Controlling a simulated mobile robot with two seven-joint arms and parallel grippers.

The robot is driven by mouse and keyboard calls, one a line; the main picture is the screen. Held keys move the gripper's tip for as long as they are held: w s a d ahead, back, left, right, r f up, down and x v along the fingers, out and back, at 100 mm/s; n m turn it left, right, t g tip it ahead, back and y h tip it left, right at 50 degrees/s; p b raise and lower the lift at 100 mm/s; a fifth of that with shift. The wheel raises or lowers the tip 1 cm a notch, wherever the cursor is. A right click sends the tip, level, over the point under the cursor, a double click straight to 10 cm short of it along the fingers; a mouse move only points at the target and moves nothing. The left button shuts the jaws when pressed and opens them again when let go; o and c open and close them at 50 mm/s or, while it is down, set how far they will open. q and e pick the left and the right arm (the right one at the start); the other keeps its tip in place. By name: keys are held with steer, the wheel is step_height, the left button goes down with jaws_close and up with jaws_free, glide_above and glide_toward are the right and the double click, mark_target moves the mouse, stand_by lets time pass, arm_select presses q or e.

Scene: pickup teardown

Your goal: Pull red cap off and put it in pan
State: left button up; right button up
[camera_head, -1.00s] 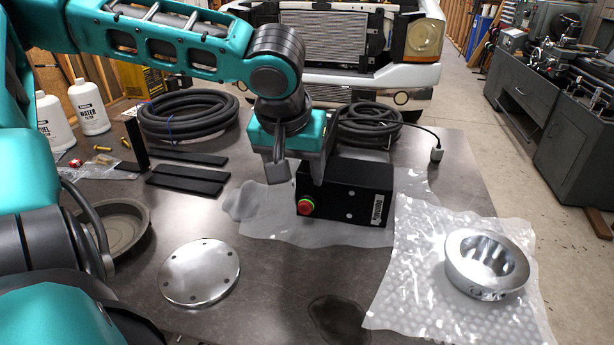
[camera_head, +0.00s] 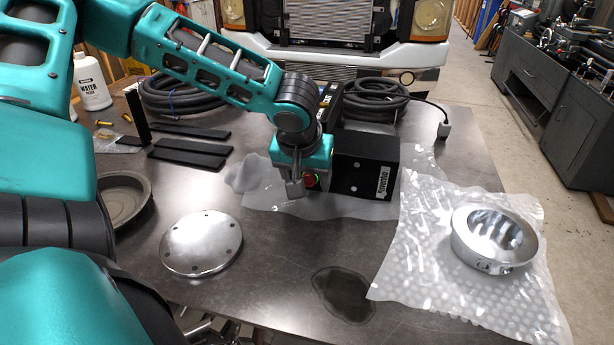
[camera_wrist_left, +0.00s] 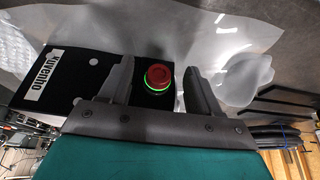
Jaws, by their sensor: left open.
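The red cap (camera_head: 311,180) sits on the end face of a black box (camera_head: 365,165), with a green ring at its base. In the left wrist view the red cap (camera_wrist_left: 158,76) shows between the two fingers of my left gripper (camera_wrist_left: 155,78), which is open and not touching it. In the head view my left gripper (camera_head: 302,186) is beside the cap and partly hides it. The round grey pan (camera_head: 128,200) stands on the table at the left, partly hidden behind my left arm. My right gripper is not in view.
A flat metal disc (camera_head: 201,243) lies right of the pan. A metal ring (camera_head: 494,238) rests on bubble wrap (camera_head: 430,255) at the right. Black bars (camera_head: 187,152) and coiled hoses (camera_head: 185,98) lie at the back. A dark stain marks the front of the table.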

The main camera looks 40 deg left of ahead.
arm_select(q)
steer(key=shift+c, duration=0.2)
jaws_close()
stand_by(0.6)
steer(key=shift+s+d, duration=0.1)
steer(key=shift+s+d, duration=0.5)
steer(key=shift+s, duration=0.4)
steer(key=shift+s, duration=0.1)
stand_by(0.4)
steer(key=shift+s+d+b, duration=0.15)
steer(key=shift+s+d, duration=0.25)
steer(key=shift+s, duration=0.25)
steer(key=shift+s+d+b, duration=0.15)
steer(key=shift+s+d, duration=0.2)
steer(key=shift+s, duration=0.25)
steer(key=shift+r+p, duration=1.5)
steer(key=shift+r, duration=0.35)
steer(key=shift+r+p, duration=0.65)
steer(key=shift+r, duration=0.55)
